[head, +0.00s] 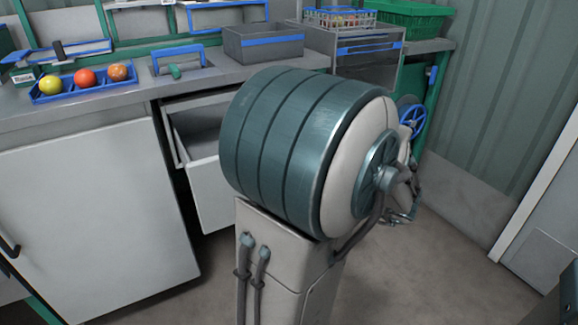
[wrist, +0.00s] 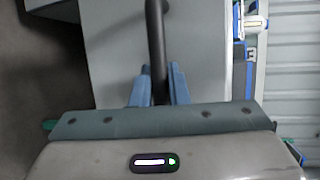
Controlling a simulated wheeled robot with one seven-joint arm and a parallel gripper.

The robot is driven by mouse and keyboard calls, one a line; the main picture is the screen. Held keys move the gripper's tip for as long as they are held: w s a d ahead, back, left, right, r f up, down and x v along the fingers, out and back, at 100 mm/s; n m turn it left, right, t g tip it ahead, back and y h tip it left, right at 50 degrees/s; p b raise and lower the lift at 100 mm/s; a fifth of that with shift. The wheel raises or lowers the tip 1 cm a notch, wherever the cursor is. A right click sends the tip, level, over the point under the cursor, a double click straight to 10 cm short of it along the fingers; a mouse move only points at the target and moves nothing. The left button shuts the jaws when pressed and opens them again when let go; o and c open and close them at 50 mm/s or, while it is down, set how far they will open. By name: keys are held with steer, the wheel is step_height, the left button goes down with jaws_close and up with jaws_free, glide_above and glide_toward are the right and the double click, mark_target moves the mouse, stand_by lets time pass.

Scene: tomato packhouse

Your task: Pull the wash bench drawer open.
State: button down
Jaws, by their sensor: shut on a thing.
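The wash bench drawer (head: 211,192) stands partly open under the counter in the head view, with its hollow inside showing. Its right part is hidden behind my arm. In the wrist view its pale grey front (wrist: 112,50) lies ahead of my gripper (wrist: 157,84). The dark bar handle (wrist: 155,35) runs up between the two blue fingers, which are shut on it. My gripper is hidden behind my arm in the head view.
On the counter are a blue tray (head: 92,94) with three tomatoes and a grey bin (head: 262,47). A white cabinet door (head: 95,215) is left of the drawer. A blue handwheel (head: 412,121) sits at the right. Floor (head: 440,265) is clear at right.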

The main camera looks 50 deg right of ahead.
steer(key=shift+s+a+b, duration=0.15)
steer(key=shift+s+a, duration=0.2)
steer(key=shift+s, duration=0.45)
steer(key=shift+s+a+b, duration=0.15)
steer(key=shift+s+a, duration=0.15)
steer(key=shift+s, duration=0.45)
steer(key=c, duration=1.4)
jaws_free()
steer(key=shift+s, duration=0.1)
steer(key=s+r+p, duration=0.2)
steer(key=s, duration=1.1)
steer(key=shift+s+r+p, duration=0.25)
steer(key=shift+p, duration=0.1)
steer(key=shift+w, duration=0.15)
